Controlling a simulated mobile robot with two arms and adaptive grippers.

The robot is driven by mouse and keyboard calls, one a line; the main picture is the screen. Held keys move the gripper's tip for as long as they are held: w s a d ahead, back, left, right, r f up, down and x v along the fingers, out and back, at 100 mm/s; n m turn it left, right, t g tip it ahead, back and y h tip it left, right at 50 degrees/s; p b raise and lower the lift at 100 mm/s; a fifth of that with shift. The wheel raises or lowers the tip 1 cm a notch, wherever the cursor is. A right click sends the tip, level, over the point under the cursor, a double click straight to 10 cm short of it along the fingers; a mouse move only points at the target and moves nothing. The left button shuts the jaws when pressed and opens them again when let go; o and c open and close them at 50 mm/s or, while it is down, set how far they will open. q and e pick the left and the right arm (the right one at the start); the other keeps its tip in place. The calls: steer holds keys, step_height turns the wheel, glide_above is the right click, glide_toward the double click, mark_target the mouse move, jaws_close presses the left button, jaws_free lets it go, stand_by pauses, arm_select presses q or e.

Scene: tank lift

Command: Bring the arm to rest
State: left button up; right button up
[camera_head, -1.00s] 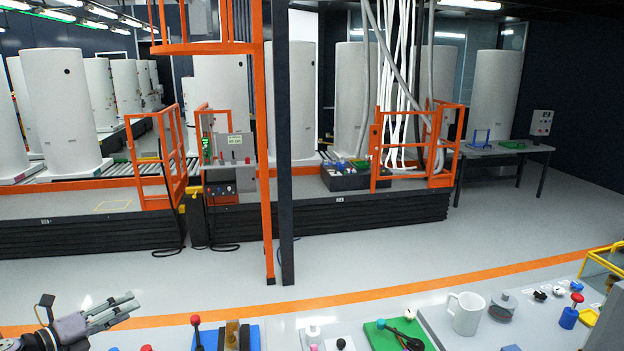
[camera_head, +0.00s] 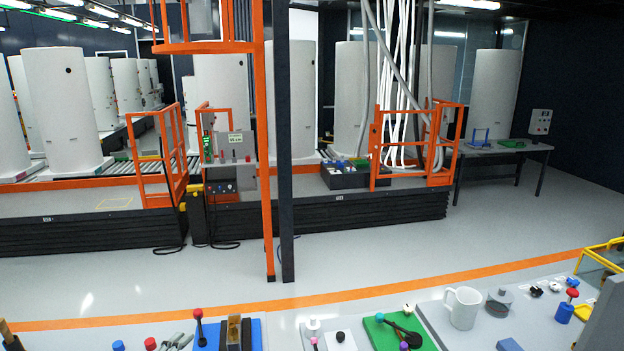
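Neither of my grippers can be clearly made out in the head view. Two grey prong-like shapes (camera_head: 178,340) show at the bottom edge, left of the blue mat. I cannot tell whether they are a tool on the table or part of a gripper. A dark grey block-like shape (camera_head: 603,322) cuts into the bottom right corner; I cannot tell what it is.
The near table holds a red-topped lever (camera_head: 198,325), a green mat (camera_head: 381,338), a white mug (camera_head: 463,308) and a blue-and-red joystick (camera_head: 566,311). Open floor (camera_head: 370,262) lies beyond. Orange-railed platforms (camera_head: 398,150) and white tanks (camera_head: 60,90) stand behind.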

arm_select(q)
steer(key=s+d+f+n+g+y, duration=0.2)
steer(key=s+d+f+n, duration=0.1)
steer(key=s+n, duration=0.25)
steer(key=s+d+f+n+g+y, duration=0.1)
steer(key=s+d+f+n+g, duration=0.1)
steer(key=s+d+f+n, duration=0.3)
steer(key=s+n+g, duration=0.7)
steer(key=s, duration=1.6)
step_height(320, 180, down, 40)
steer(key=s+g+b, duration=0.2)
steer(key=s+b, duration=0.1)
steer(key=b, duration=1)
steer(key=s+a+f+b, duration=0.1)
steer(key=s+f+b, duration=0.3)
steer(key=s+f, duration=0.4)
steer(key=s+a+f+g+b, duration=0.1)
steer(key=s+f+b, duration=0.4)
steer(key=f, duration=1)
steer(key=s, duration=0.3)
steer(key=shift+f+m, duration=0.3)
steer(key=shift+m, duration=0.05)
arm_select(e)
step_height(320, 180, down, 22)
steer(key=shift+s, duration=0.25)
arm_select(q)
steer(key=shift+a, duration=0.1)
steer(key=shift+c, duration=0.5)
arm_select(e)
steer(key=shift+c, duration=0.5)
